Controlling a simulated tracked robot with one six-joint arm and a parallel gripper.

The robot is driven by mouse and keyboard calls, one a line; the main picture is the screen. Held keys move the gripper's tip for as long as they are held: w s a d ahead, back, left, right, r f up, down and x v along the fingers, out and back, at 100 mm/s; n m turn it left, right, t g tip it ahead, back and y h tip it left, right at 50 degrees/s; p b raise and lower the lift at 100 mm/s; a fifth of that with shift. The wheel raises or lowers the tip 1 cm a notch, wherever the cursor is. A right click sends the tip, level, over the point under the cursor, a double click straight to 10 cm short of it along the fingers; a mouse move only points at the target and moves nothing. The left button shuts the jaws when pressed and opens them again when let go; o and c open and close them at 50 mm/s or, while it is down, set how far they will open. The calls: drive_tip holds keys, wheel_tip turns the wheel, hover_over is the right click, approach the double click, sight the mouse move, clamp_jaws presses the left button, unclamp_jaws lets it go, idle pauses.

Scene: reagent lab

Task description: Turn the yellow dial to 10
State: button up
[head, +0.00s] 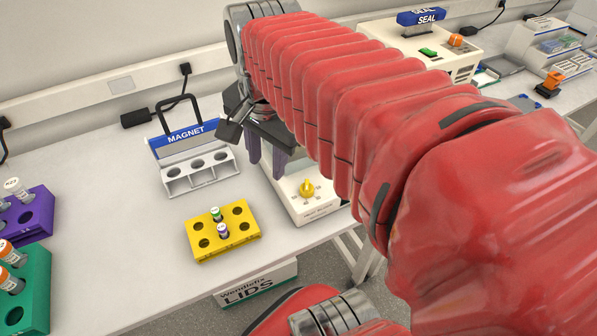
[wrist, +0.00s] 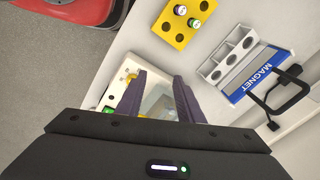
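The yellow dial (head: 307,188) sits on the front part of a white device (head: 318,208) at the bench's front edge, with small marks around it too small to read. In the wrist view a small yellow part (wrist: 131,77), likely the dial, shows beside one finger, partly hidden. My gripper (head: 266,162) points down above the back part of the device, behind and left of the dial, apart from it. In the wrist view my gripper (wrist: 160,95) has two dark purple fingers standing apart with nothing held between them. My arm hides the device's right side.
A yellow rack (head: 246,238) with two vials stands left of the device. Behind it is the white magnet rack (head: 200,178). Purple (head: 38,214) and green (head: 36,285) racks stand at far left. A sealer (head: 468,62) stands at the back right. Bare bench lies between the racks.

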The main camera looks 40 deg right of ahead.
sight(307, 184)
drive_tip(key=s+d+r+m+g, duration=0.2)
drive_tip(key=d+m, duration=0.6)
drive_tip(key=m, duration=0.3)
drive_tip(key=shift+s+r+m+y, duration=0.15)
drive_tip(key=shift+m+y, duration=0.15)
drive_tip(key=shift+y, duration=0.1)
drive_tip(key=shift+d, duration=0.1)
wheel_tip(307, 184, down, 14)
drive_tip(key=shift+r, duration=0.1)
drive_tip(key=c, duration=0.8)
